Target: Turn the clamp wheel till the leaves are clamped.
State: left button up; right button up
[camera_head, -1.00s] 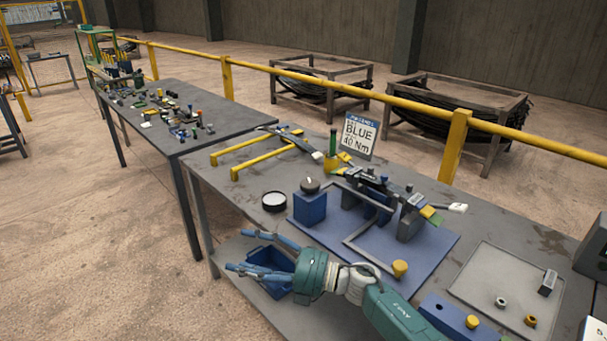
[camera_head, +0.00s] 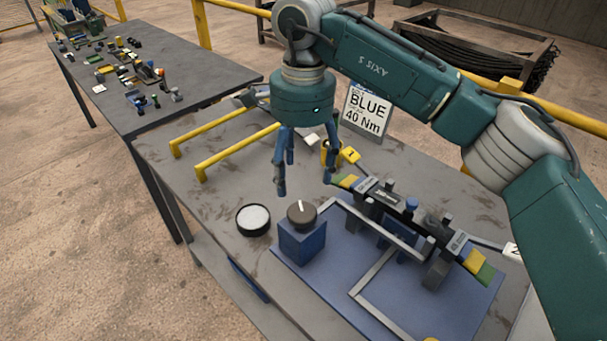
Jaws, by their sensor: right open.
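The clamp wheel, a dark round knob with a white mark (camera_head: 301,214), sits on top of a blue block (camera_head: 302,243) on the blue base plate (camera_head: 440,300). The stack of dark leaves (camera_head: 383,200) lies in the grey clamp frame to its right, with yellow and green pieces at its ends. My right gripper (camera_head: 304,186) points down, open and empty, with its blue fingers above the wheel and apart from it. Whether the leaves are tightly pressed cannot be told. My left gripper is not in view.
A round black dish with a white inside (camera_head: 253,219) stands left of the wheel. A sign reading BLUE 40 Nm (camera_head: 366,110) stands behind. My right arm covers the table's right part.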

aim_at(304, 210)
jog(key=f+p, duration=0.1)
jog(key=f, duration=0.2)
jog(key=f+p, duration=0.1)
jog(key=f, duration=0.2)
jog(key=d+f+p, duration=0.1)
jog(key=f, duration=0.2)
jog(key=shift+s, duration=0.35)
jog(key=shift+a+f, duration=0.1)
jog(key=shift+f, duration=0.3)
